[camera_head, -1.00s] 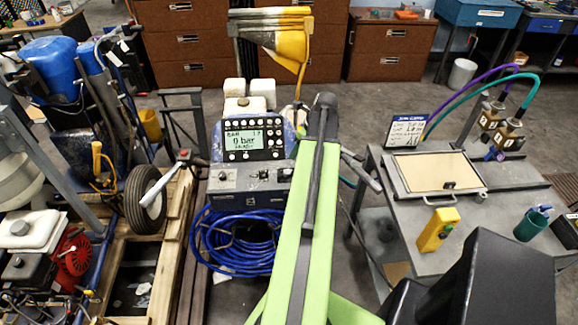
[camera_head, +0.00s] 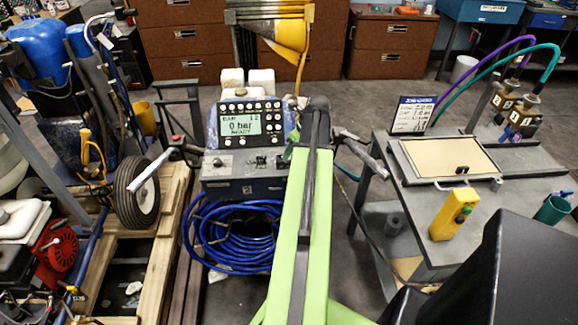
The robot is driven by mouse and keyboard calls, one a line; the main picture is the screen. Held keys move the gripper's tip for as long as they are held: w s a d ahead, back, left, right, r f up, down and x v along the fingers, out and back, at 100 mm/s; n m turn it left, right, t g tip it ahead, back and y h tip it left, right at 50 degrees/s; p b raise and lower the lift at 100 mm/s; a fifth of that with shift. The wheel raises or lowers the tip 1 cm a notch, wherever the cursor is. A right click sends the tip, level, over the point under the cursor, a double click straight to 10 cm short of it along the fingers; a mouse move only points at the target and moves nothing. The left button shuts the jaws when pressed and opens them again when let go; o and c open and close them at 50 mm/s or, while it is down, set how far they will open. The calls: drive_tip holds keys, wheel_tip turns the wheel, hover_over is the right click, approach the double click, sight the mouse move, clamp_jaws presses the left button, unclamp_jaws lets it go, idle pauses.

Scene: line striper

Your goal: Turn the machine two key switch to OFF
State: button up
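The line striper's control unit (camera_head: 240,150) stands in the centre, with a screen (camera_head: 240,125) reading "0 bar" and "READY". Below the screen is a grey lower panel (camera_head: 240,168) with small switches and knobs, including one small control (camera_head: 217,162) on its left side. I cannot tell which is the machine two key switch, or its position. My green arm reaches up from the bottom and hides the panel's right end. My gripper (camera_head: 290,152) is mostly hidden behind the arm; a small green part shows beside the panel's right side. I cannot see its opening.
A coiled blue hose (camera_head: 235,238) hangs below the panel. A handlebar with a pale grip (camera_head: 150,172) sticks out left, near a wheel (camera_head: 137,193). On the right, a grey table (camera_head: 415,235) holds a yellow box (camera_head: 455,213) and a framed board (camera_head: 450,158).

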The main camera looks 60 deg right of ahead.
drive_tip(key=b+x, duration=0.2)
drive_tip(key=x, duration=0.2)
drive_tip(key=shift+f, duration=0.25)
drive_tip(key=shift+r, duration=0.1)
